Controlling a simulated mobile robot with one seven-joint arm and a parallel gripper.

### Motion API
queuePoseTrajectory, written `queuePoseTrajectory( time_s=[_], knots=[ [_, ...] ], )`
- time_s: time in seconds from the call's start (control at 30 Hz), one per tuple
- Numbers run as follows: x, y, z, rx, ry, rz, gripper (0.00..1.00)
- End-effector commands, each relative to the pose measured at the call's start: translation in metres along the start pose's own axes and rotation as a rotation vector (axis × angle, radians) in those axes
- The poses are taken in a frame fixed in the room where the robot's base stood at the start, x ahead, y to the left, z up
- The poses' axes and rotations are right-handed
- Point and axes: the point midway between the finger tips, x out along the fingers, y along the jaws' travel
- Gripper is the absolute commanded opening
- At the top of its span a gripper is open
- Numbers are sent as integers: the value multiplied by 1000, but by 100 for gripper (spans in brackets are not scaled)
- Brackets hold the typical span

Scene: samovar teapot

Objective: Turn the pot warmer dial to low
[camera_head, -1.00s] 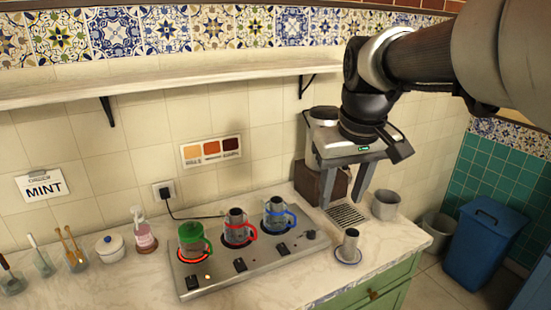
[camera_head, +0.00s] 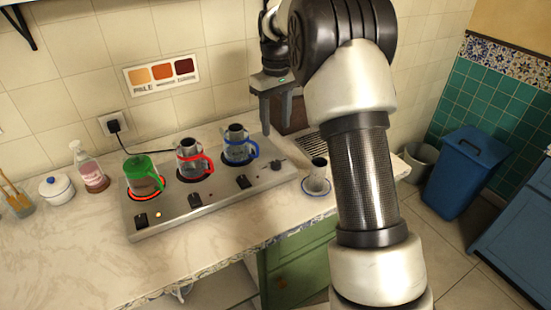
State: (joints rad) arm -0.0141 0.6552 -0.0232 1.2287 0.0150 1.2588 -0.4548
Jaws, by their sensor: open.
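The pot warmer (camera_head: 222,206) is a long metal plate on the marble counter, with three pots on it. The pots have a green (camera_head: 144,176), a red (camera_head: 193,160) and a blue (camera_head: 238,147) trim. Dark dials sit along its front edge: a left dial (camera_head: 141,220), a middle dial (camera_head: 194,200) and a right dial (camera_head: 243,181), plus a round knob (camera_head: 276,165) at the right end. A small orange light glows beside the left dial. My gripper (camera_head: 276,128) is open and empty, pointing down above the right end of the warmer, behind the blue pot's right side.
A small metal cup on a saucer (camera_head: 317,191) stands right of the warmer, near my arm. A pump bottle (camera_head: 90,170) and sugar bowl (camera_head: 56,187) stand left. A cord runs to the wall plug (camera_head: 115,127). The counter front is clear.

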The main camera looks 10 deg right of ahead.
Motion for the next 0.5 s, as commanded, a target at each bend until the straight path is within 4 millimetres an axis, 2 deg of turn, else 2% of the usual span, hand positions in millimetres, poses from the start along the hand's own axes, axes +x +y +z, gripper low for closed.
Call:
queuePoseTrajectory(
  time_s=[0.03, 0.2, 0.5],
  knots=[
    [15, 0, 1, 0, -4, -2, 44],
    [52, 0, 1, 1, -4, -1, 44],
    [111, 0, 1, 1, -2, 0, 44]
  ],
)
